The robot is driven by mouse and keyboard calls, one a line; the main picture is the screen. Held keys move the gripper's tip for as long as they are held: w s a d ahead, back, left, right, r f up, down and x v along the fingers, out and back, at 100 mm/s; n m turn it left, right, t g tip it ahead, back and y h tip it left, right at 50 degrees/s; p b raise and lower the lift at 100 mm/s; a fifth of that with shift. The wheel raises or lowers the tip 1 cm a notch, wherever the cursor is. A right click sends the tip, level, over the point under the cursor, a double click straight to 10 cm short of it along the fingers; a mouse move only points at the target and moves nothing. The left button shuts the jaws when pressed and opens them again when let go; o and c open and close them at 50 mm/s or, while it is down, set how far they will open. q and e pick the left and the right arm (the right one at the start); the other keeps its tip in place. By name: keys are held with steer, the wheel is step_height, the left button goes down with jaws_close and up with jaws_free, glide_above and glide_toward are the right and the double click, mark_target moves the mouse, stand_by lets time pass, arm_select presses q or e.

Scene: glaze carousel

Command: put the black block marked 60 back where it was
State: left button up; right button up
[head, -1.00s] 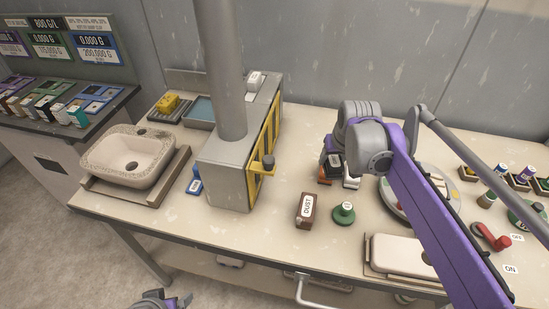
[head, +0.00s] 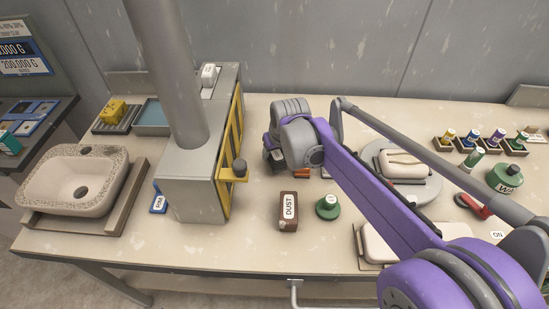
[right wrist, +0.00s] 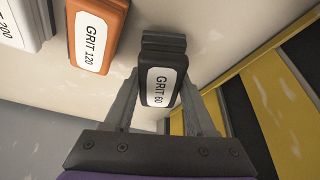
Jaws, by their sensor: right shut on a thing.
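The black block marked GRIT 60 (right wrist: 160,84) is upright between the two fingers of my right gripper (right wrist: 164,98), which is shut on it. In the right wrist view the orange GRIT 120 block (right wrist: 97,35) stands to its left, with a gap between them. A white block marked 200 (right wrist: 27,22) is further left. In the head view my right gripper (head: 273,157) is behind the DUST block, mostly hidden by my wrist. I cannot tell whether the black block touches the table. My left gripper is out of view.
A grey cabinet with a yellow-and-black striped side (head: 229,150) stands close left of my right gripper. The brown DUST block (head: 288,212) and a green round-based piece (head: 327,207) stand in front. A turntable (head: 428,186) is to the right.

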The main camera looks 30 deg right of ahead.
steer(key=shift+f, duration=1.1)
steer(key=shift+f, duration=0.1)
steer(key=o, duration=1.3)
steer(key=p+v, duration=0.1)
steer(key=v, duration=1.1)
steer(key=shift+w, duration=0.1)
